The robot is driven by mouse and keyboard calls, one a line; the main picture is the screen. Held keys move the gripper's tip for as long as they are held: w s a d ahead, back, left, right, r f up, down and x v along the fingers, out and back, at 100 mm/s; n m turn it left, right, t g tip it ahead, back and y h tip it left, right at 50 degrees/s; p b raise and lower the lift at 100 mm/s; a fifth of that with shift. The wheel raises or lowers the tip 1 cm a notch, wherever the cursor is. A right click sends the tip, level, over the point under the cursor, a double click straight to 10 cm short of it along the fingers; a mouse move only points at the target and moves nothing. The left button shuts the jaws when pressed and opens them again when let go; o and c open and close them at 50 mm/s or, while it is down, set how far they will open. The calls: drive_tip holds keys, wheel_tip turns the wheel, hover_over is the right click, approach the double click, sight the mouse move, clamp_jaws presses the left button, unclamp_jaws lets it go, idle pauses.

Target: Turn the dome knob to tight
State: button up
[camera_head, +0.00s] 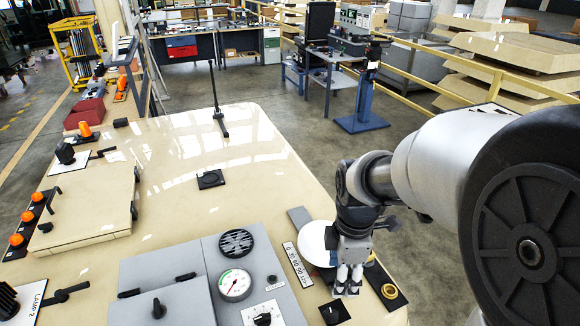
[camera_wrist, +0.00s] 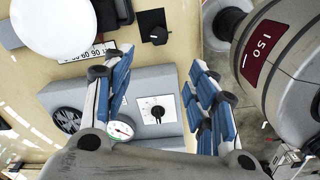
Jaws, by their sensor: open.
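A white dome (camera_head: 313,236) stands on the cream top beside the grey box, partly behind my gripper. It shows large in the wrist view (camera_wrist: 55,25). A black knob on a white plate (camera_wrist: 157,112) is on the grey box and appears between my fingers in the wrist view; it also shows in the head view (camera_head: 262,319). A small black knob on a black square (camera_head: 335,312) sits right of the box. No marking reads "tight", and I cannot tell which knob is the dome knob. My gripper (camera_head: 348,280) is open and empty, pointing down, above the surface.
The grey box carries a round gauge (camera_head: 235,284), a vent (camera_head: 236,243) and another black knob (camera_head: 158,308). A numbered strip (camera_head: 298,264) lies beside it. A yellow ring on a black plate (camera_head: 389,291) is at right. The cream top's middle (camera_head: 215,150) is mostly clear.

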drive_tip(key=n+b, duration=0.1)
drive_tip(key=b, duration=0.4)
approach(331, 314)
wheel_tip(331, 314, down, 8)
drive_tip(key=shift+f, duration=0.2)
drive_tip(key=shift+p, duration=0.3)
drive_tip(key=c, duration=1)
